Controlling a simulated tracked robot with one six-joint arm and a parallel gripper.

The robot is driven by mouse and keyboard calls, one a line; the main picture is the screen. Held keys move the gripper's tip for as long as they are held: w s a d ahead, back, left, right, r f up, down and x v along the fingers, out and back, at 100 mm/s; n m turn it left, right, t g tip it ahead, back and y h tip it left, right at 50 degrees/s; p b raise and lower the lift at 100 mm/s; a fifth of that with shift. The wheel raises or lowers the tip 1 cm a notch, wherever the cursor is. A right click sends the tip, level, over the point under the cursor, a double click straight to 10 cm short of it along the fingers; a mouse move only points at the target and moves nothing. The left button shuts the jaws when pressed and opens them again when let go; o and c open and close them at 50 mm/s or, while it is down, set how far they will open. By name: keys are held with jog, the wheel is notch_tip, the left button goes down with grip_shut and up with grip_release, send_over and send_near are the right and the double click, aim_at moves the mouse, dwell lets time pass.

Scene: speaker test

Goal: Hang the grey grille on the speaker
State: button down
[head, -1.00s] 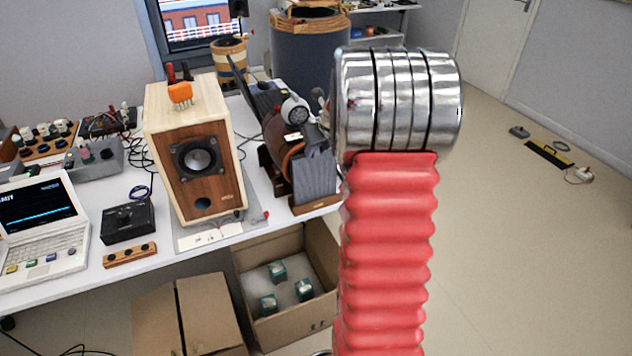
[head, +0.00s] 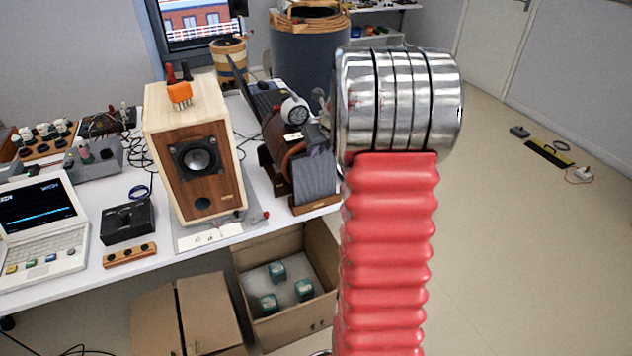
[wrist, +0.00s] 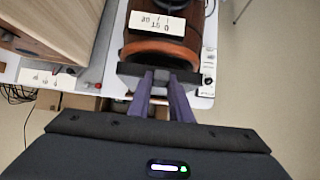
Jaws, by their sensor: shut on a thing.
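The speaker (head: 212,138) is a pale wooden box with a brown front and a round dark driver. It stands upright on the bench, and its front is uncovered. The grey grille (head: 315,178) is a dark flat panel standing upright at a small wooden stand, right of the speaker. In the wrist view my gripper (wrist: 163,76) has its two fingers close together on the dark edge of the grille (wrist: 130,71). The speaker's side shows at upper left there (wrist: 60,22). In the head view my fingertips cannot be made out.
A brown rounded device (wrist: 150,50) with a white label is close behind the grille. A black box (head: 128,222) and a laptop (head: 42,225) are to the left. An open carton (head: 285,300) stands on the floor below. The floor at right is mostly clear.

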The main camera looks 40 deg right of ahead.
jog(key=shift+w+r, duration=0.1)
jog(key=shift+r, duration=2.75)
